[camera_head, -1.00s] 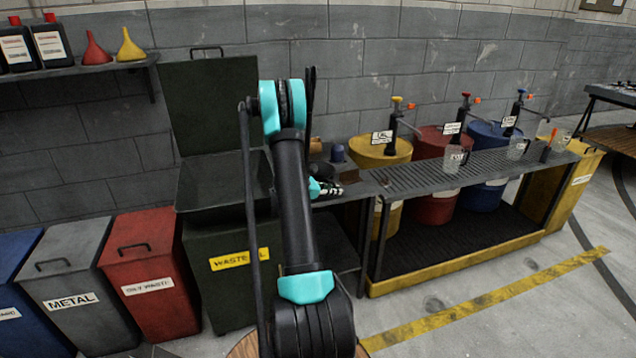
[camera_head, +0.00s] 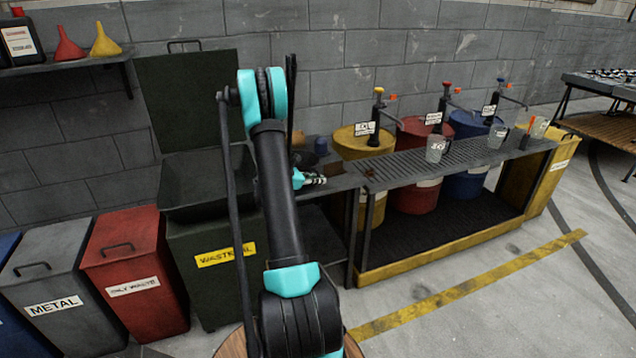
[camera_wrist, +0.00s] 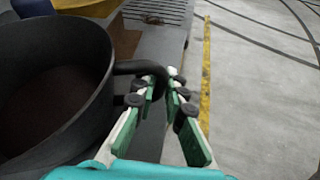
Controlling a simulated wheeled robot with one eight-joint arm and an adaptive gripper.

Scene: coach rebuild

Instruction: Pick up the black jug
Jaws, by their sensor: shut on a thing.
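The black jug (camera_wrist: 75,95) fills the left of the wrist view, seen from above into its open, dark brown inside. Its handle (camera_wrist: 140,67) sticks out to the right, and its end lies between the fingertips of my gripper (camera_wrist: 164,84). The gripper is shut on this handle, with its green and white fingers on both sides. In the head view my gripper (camera_head: 312,179) shows small beside my arm, at the left end of the bench. The jug is mostly hidden behind my arm there and is hard to make out.
The grated bench (camera_head: 440,160) runs right from my gripper, with a glass measuring jug (camera_head: 437,149) on it. Yellow (camera_head: 362,144), red and blue drums with pumps stand behind. Waste bins (camera_head: 135,270) stand at left. The floor at right is open.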

